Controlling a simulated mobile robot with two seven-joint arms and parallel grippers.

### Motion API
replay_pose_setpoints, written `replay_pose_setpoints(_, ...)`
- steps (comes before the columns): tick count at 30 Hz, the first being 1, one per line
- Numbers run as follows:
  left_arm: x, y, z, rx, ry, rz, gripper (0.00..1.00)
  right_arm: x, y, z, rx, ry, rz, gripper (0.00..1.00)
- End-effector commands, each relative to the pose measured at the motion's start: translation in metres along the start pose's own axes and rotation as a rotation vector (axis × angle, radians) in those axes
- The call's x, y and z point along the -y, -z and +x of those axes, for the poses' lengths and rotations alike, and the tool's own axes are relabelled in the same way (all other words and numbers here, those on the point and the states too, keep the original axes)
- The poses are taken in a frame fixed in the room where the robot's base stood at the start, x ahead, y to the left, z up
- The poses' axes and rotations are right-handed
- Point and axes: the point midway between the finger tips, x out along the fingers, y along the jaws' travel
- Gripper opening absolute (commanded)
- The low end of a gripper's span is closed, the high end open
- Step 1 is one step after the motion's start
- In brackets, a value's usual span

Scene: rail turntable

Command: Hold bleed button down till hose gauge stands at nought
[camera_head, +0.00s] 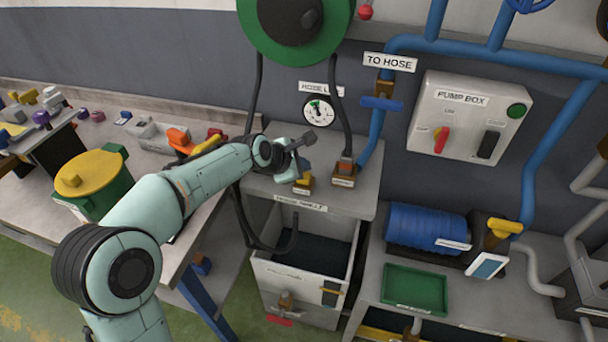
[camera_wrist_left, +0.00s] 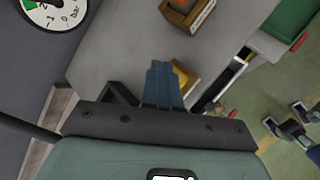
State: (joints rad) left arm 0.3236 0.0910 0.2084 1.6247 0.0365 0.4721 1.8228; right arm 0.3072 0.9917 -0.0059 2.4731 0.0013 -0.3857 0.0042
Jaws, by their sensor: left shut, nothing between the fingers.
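The hose gauge (camera_head: 319,111) is a round white dial with a green zone on the wall; part of it shows in the left wrist view (camera_wrist_left: 52,10), marked in bar. Its needle is too small or cut off to read surely. My left gripper (camera_head: 301,170) is shut and empty, pointing down at the bench top beside a small yellow-topped block (camera_head: 304,183), which looks like the bleed button. In the left wrist view the blue fingertips (camera_wrist_left: 162,67) partly cover the yellow part (camera_wrist_left: 182,77). I cannot tell whether they touch or press it. My right gripper is not seen.
The pump box (camera_head: 465,115) is on the wall. A green tray (camera_head: 415,289) and a yellow-lidded green pot (camera_head: 94,180) stand either side.

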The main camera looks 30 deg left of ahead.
Motion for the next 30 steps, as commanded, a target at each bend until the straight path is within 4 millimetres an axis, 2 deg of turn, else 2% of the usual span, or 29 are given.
replay_pose_setpoints(30, 0.0044, 0.0036, 0.0055, 0.0, 0.002, 0.0, 0.0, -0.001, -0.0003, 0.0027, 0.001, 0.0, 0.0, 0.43)
